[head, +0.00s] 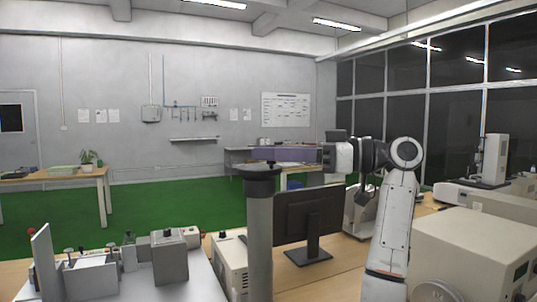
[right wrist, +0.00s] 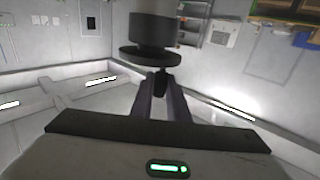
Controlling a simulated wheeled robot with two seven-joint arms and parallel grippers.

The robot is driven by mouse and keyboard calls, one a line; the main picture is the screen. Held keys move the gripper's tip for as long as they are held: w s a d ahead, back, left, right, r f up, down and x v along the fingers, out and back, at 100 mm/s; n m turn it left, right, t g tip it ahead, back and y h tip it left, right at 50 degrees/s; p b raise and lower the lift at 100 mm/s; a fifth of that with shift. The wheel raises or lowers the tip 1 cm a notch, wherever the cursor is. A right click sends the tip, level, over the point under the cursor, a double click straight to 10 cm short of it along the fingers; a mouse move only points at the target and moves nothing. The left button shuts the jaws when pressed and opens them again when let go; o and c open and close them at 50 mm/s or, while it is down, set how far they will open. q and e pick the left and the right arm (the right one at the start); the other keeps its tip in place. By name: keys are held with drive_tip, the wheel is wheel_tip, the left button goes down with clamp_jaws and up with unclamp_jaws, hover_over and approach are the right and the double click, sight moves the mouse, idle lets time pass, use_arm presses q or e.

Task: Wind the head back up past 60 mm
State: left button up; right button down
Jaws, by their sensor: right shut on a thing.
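A grey column (head: 260,235) stands upright in the middle foreground of the head view, with a flat dark handwheel (head: 257,172) on top. In the right wrist view, which is turned over, the black wheel (right wrist: 150,57) shows with a small knob (right wrist: 158,76) sticking out from its face. My right gripper (right wrist: 160,84) is shut on this knob, one finger on each side. In the head view my right arm reaches in from the right at the wheel's height. No millimetre reading is legible, and the head itself cannot be made out. My left gripper is not in view.
A black monitor (head: 310,215) stands just right of the column. A large cream box (head: 470,250) fills the bench at the right. Grey instruments (head: 168,260) stand on the bench at the left. The air left of the column is free.

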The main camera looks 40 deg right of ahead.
drive_tip(key=shift+d+n+g+y, duration=0.2)
drive_tip(key=shift+n+g+y, duration=0.3)
drive_tip(key=shift+y, duration=0.1)
drive_tip(key=c, duration=1.7)
unclamp_jaws()
drive_tip(key=shift+w+g, duration=0.1)
drive_tip(key=shift+g, duration=0.2)
drive_tip(key=shift+s+d+f, duration=0.1)
drive_tip(key=shift+s+d, duration=0.15)
drive_tip(key=shift+d, duration=0.05)
drive_tip(key=b+v, duration=0.2)
drive_tip(key=v, duration=0.7)
drive_tip(key=shift+s+d, duration=0.2)
drive_tip(key=shift+s, duration=0.05)
